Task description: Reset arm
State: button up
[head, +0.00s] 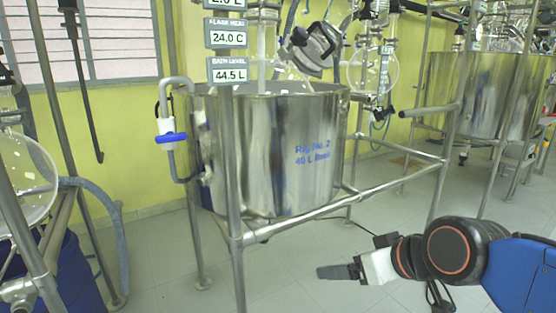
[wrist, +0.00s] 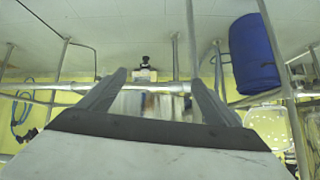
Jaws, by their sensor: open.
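My gripper (head: 338,271) reaches in from the lower right of the head view, held low in front of the steel vessel and clear of it. In the wrist view its two fingers stand apart, and my gripper (wrist: 157,82) is open with nothing between the fingers. My arm (head: 455,250) is blue with a black and orange joint and lies level across the lower right corner.
A steel vessel (head: 265,150) marked "Rig No. 2" hangs in a pipe frame (head: 330,205), with a blue-handled valve (head: 171,137) on its left. A second steel vessel (head: 470,95) stands back right. A blue drum (wrist: 252,53) shows in the wrist view. Floor below my gripper is mostly clear.

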jog(key=s+d+f+m+g+h, duration=0.1)
jog(key=s+d+f+m+h, duration=0.1)
jog(key=d, duration=0.5)
jog(key=s+d+f+m+g+h, duration=0.2)
jog(key=s+d+f, duration=0.3)
jog(key=s+d, duration=0.1)
jog(key=shift+s+d+f+g+h, duration=0.25)
jog(key=shift+s+d+g+h, duration=0.1)
jog(key=shift+d+h, duration=0.1)
